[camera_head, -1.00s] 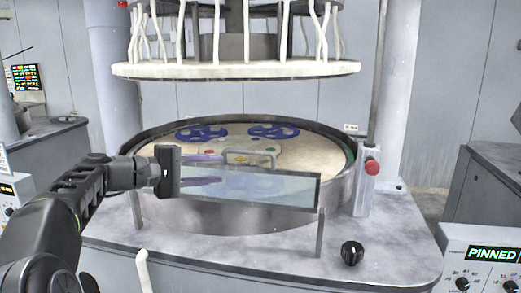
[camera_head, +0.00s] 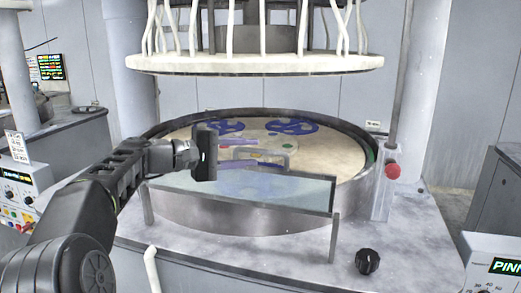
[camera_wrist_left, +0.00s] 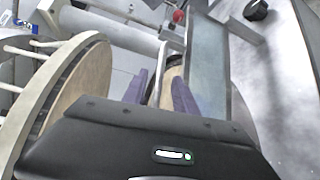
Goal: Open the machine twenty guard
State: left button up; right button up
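The guard (camera_head: 300,194) is a clear rectangular panel on two short metal posts at the front of the round platen basin. It also shows in the left wrist view (camera_wrist_left: 209,65). Its pale bar handle (camera_head: 283,149) is at the upper edge, partly hidden by my gripper in the head view. My left gripper (camera_head: 245,163) is at the handle, its black body left of it and its purple fingers pointing right. In the left wrist view the fingers (camera_wrist_left: 159,92) are apart, with the pale bar showing between them. Contact cannot be told. My right gripper is out of view.
A white upper plate (camera_head: 255,64) with hanging hoses is above the basin (camera_head: 215,212). A red button (camera_head: 392,171) is on a post at the right, with a black knob (camera_head: 367,261) on the deck. A control panel (camera_head: 490,262) is at the lower right.

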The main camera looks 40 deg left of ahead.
aim_at(257, 152)
pick_arm(q)
jog(key=shift+p+x, duration=0.35)
jog(key=shift+x, duration=1.6)
jog(key=shift+f, duration=0.1)
grip_shut()
